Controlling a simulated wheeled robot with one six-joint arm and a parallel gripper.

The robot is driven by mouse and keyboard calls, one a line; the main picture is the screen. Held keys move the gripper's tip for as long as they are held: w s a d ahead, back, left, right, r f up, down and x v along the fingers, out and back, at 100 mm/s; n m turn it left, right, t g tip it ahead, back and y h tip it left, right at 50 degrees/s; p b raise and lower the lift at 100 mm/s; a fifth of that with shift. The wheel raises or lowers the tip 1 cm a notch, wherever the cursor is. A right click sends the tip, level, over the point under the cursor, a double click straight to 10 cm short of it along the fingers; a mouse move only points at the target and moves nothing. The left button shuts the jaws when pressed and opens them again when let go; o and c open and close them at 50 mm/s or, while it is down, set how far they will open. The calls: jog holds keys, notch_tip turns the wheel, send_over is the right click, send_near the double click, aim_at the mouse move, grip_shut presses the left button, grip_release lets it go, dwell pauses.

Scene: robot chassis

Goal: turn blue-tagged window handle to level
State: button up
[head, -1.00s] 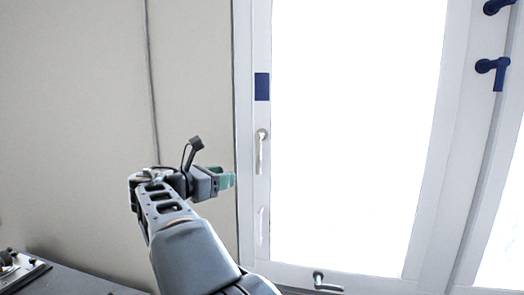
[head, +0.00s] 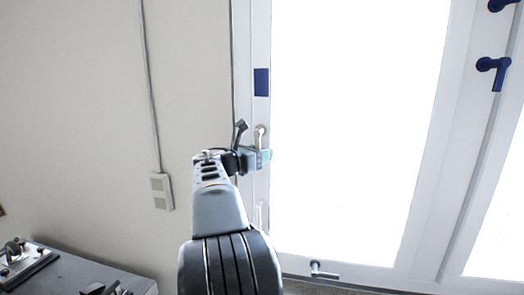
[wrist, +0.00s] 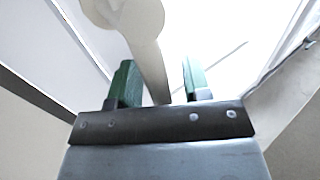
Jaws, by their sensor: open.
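The blue tag (head: 261,82) is a dark blue rectangle on the white window frame. Below it is a cream handle (head: 261,130), its lever hanging straight down, its lower part hidden behind my gripper (head: 265,157) in the head view. In the wrist view the handle (wrist: 147,50) comes down from its round hub, and its lever lies between the two green fingers of my gripper (wrist: 158,78). The fingers are open, with a visible gap on the right side of the lever; on the left the lever is close to the finger, and I cannot tell if they touch.
Another white handle (head: 262,215) sits lower on the same frame, partly hidden by my arm. A metallic handle (head: 320,270) is on the bottom rail. A dark blue handle (head: 495,68) is on the right frame. A wall outlet (head: 161,190) and grey bench (head: 75,275) are at left.

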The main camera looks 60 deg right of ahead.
jog(key=shift+s+d, duration=0.1)
jog(key=shift+d, duration=0.15)
grip_shut()
dwell(0.3)
